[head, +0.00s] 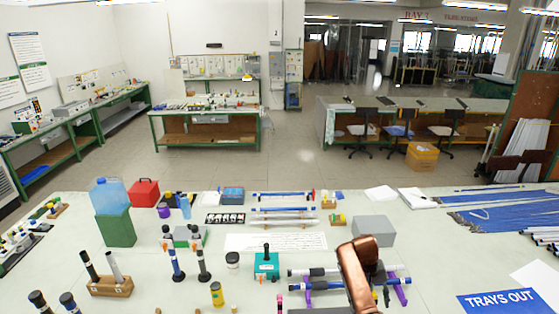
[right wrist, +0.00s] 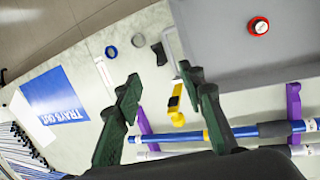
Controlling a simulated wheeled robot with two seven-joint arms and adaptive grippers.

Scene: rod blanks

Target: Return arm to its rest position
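My right gripper (right wrist: 158,82) is open in the right wrist view, with its green fingers apart and nothing held between them. Below it, a blue rod (right wrist: 270,129) lies across purple rests (right wrist: 293,105). In the head view my copper-coloured right arm comes up at the front, right of centre. It hides part of the rods and purple rests (head: 307,297). The right fingers are mostly hidden there. My left arm and gripper are not in view.
A teal block (head: 266,264) stands left. A blue "TRAYS OUT" sign (head: 505,302) lies right. Bare tabletop shows between box and sign.

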